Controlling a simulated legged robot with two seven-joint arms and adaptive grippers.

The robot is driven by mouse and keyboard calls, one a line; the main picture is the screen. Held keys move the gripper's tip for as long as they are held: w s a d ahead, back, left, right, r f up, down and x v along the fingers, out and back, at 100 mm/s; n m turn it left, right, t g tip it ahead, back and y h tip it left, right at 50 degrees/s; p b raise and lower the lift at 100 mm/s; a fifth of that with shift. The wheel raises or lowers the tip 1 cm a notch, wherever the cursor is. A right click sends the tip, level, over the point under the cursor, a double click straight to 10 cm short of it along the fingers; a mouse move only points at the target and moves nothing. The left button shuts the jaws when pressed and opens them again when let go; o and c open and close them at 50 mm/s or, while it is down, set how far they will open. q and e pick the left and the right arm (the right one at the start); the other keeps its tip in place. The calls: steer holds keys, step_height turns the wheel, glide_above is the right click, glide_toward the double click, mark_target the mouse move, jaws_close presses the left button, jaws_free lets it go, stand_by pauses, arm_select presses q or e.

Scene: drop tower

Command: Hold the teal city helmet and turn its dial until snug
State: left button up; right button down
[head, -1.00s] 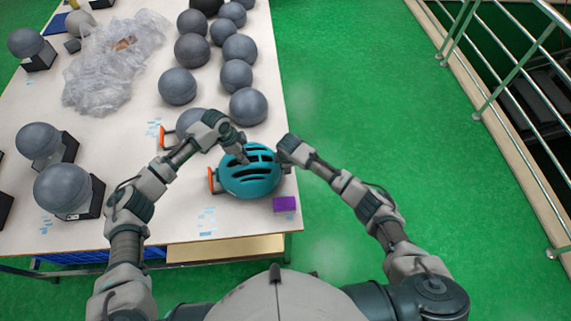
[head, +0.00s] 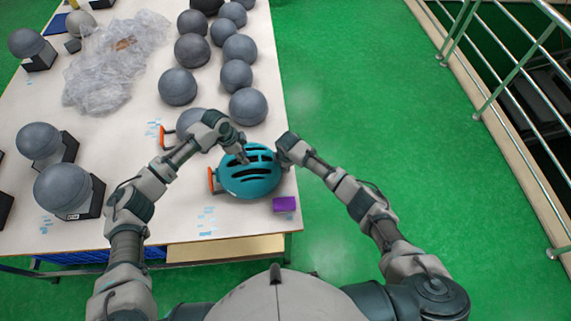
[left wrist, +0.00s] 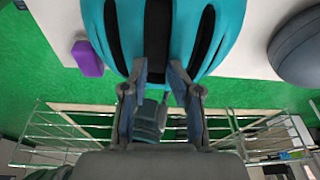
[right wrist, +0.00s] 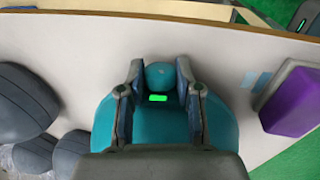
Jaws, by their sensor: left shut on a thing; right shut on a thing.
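The teal helmet (head: 249,179), with dark vent slots, sits on the table near its front right corner. My right gripper (head: 284,158) is at the helmet's far right side. In the right wrist view its fingers (right wrist: 157,80) are shut on a round teal dial (right wrist: 158,75), with a glowing green bar (right wrist: 158,98) just below it. The helmet's inside is hidden.
A purple block (head: 285,204) lies close to the helmet, near the table (head: 110,229) edge. Several grey balls (head: 248,105) stand behind, and clear plastic wrap (head: 115,65) lies at the back left. Green floor is free to the right, up to a metal railing (head: 500,90).

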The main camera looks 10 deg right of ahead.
steer(key=shift+w+g, duration=0.2)
steer(key=shift+g, duration=0.55)
steer(key=shift+w+g, duration=0.15)
steer(key=shift+g, duration=0.6)
steer(key=shift+d, duration=0.1)
steer(key=c, duration=0.8)
jaws_free()
steer(key=shift+o, duration=0.2)
step_height(320, 180, up, 12)
steer(key=shift+w, duration=0.3)
